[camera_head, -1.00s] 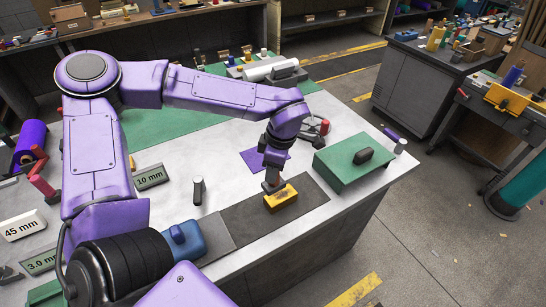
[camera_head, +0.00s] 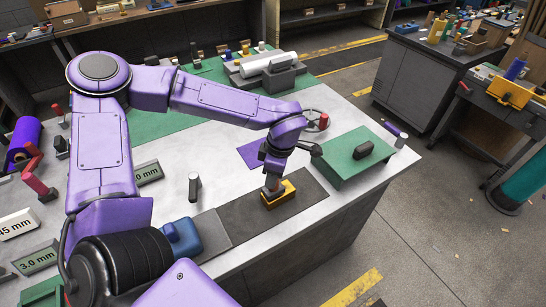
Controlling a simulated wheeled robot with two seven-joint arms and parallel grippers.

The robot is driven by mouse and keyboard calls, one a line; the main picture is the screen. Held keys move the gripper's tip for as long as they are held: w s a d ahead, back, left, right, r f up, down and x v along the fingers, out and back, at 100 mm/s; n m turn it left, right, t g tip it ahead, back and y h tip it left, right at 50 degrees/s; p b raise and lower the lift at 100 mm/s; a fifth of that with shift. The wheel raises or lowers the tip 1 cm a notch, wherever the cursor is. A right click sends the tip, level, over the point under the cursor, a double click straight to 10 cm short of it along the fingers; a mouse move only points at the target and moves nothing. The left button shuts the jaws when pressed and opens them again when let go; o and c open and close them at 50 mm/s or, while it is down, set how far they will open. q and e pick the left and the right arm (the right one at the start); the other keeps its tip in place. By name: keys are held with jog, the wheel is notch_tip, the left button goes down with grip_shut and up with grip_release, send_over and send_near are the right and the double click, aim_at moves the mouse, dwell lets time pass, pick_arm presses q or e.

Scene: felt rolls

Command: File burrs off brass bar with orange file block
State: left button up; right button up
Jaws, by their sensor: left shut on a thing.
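My left gripper (camera_head: 271,187) reaches down from the purple arm and is shut on the orange file block (camera_head: 281,200). The block is a small yellow-orange piece with a dark top, low over a dark grey strip (camera_head: 305,193) on the bench. I cannot tell whether it touches what lies under it. The brass bar cannot be made out; the block and gripper may hide it. My right gripper is not in view.
A green box with a black handle (camera_head: 352,165) stands right of the strip. A purple sheet (camera_head: 249,153) lies behind the gripper. Size labels (camera_head: 36,259) line the left side.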

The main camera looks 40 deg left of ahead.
pick_arm(q)
jog(key=shift+f, duration=0.4)
dwell(0.3)
jog(key=shift+w+d+r, duration=0.1)
jog(key=shift+w+d, duration=0.2)
jog(key=shift+w, duration=0.55)
jog(key=shift+w+d, duration=0.3)
jog(key=shift+w, duration=0.55)
jog(key=shift+s+a+p, duration=0.25)
jog(key=shift+s+p, duration=0.25)
jog(key=shift+s, duration=0.15)
jog(key=shift+s+a+p, duration=0.2)
jog(key=shift+s+p, duration=0.3)
jog(key=shift+s, duration=0.15)
jog(key=shift+s+a, duration=0.15)
jog(key=shift+s, duration=0.25)
